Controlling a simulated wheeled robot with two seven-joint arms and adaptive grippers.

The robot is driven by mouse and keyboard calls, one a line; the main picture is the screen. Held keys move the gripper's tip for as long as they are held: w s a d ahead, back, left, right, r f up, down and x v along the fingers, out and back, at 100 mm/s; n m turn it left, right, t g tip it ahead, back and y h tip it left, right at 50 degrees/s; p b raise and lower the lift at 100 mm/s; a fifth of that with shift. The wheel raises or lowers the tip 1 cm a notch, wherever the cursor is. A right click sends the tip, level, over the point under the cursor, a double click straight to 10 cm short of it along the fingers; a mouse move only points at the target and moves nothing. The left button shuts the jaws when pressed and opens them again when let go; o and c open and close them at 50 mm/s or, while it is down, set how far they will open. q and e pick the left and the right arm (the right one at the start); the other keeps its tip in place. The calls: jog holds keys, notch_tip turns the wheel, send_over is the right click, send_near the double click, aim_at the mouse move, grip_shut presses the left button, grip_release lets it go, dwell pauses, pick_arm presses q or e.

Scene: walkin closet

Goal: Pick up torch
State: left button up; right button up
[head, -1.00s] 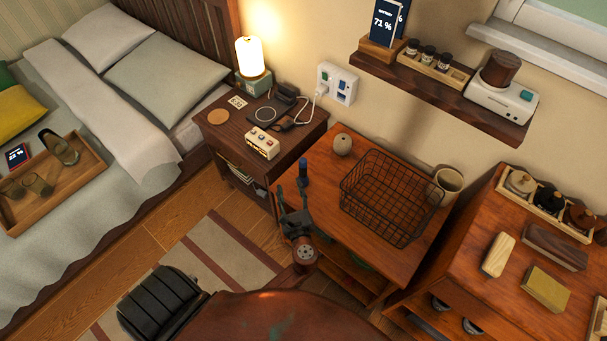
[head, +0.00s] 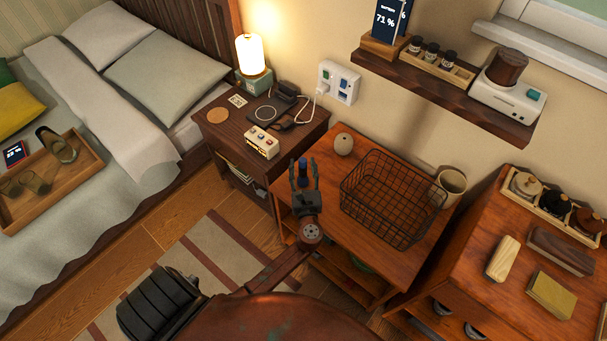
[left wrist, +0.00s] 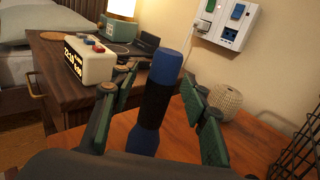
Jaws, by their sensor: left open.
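The torch (head: 303,167) is a small blue cylinder with a black middle band. It stands upright near the left edge of the wooden table. In the left wrist view the torch (left wrist: 158,100) stands between the two green-padded fingers of my left gripper (left wrist: 152,112), with a gap to the finger on each side. In the head view my left gripper (head: 304,178) is open at the torch, and its fingers and wrist hide the torch's lower part. My right gripper is not in view.
A black wire basket (head: 390,200) and a round woven ball-like holder (head: 343,144) stand on the same table, right of the torch. A nightstand with a clock (head: 262,142) and lamp (head: 251,56) is to the left. A wall outlet (head: 338,83) is behind.

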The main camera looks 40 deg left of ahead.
pick_arm(q)
jog(key=shift+r, duration=0.1)
grip_shut()
dwell(0.4)
